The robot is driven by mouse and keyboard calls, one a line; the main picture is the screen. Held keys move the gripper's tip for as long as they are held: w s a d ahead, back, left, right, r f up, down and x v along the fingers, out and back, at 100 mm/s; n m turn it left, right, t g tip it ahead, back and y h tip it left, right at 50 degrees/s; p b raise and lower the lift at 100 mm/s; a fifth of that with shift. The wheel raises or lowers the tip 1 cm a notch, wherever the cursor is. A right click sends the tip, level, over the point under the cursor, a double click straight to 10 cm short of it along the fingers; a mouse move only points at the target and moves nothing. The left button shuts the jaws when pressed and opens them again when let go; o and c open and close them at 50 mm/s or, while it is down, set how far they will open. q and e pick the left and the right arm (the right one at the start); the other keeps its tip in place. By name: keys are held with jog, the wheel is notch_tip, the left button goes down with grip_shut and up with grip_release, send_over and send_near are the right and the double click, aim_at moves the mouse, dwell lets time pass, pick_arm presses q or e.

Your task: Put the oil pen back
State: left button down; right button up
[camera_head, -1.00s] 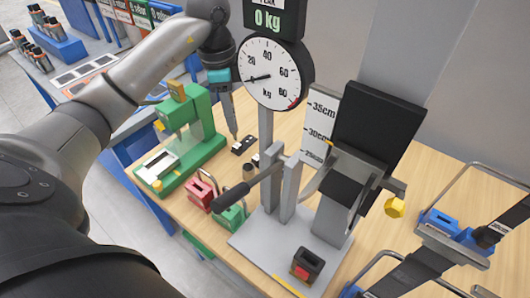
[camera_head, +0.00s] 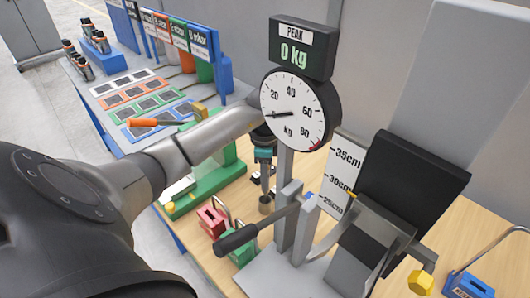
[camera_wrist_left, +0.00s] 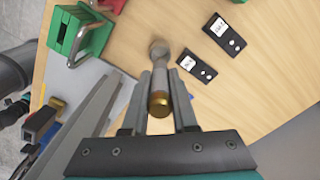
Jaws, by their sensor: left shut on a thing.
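My left gripper (camera_head: 266,190) points down over the wooden table, beside the grey posts of the gauge stand. In the left wrist view its fingers (camera_wrist_left: 160,90) are shut on the oil pen (camera_wrist_left: 160,104), which shows a brass-coloured end between them. A small round grey-brown cup (camera_head: 265,205) stands on the table just below the fingertips. It also shows in the left wrist view (camera_wrist_left: 159,48), beyond the fingers. I cannot tell whether the pen's far end is inside the cup or above it. My right gripper is not in view.
The dial gauge (camera_head: 300,108) and a black-handled lever (camera_head: 237,239) stand close by. Red (camera_head: 212,220) and green (camera_head: 243,250) padlocks lie in front. A green press (camera_head: 212,183) is to the left.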

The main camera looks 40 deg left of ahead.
pick_arm(q)
jog(key=shift+f, duration=2.9)
jog(key=shift+f, duration=0.1)
jog(key=c, duration=0.7)
grip_release()
notch_tip(320, 180, up, 12)
jog(key=shift+r, duration=0.15)
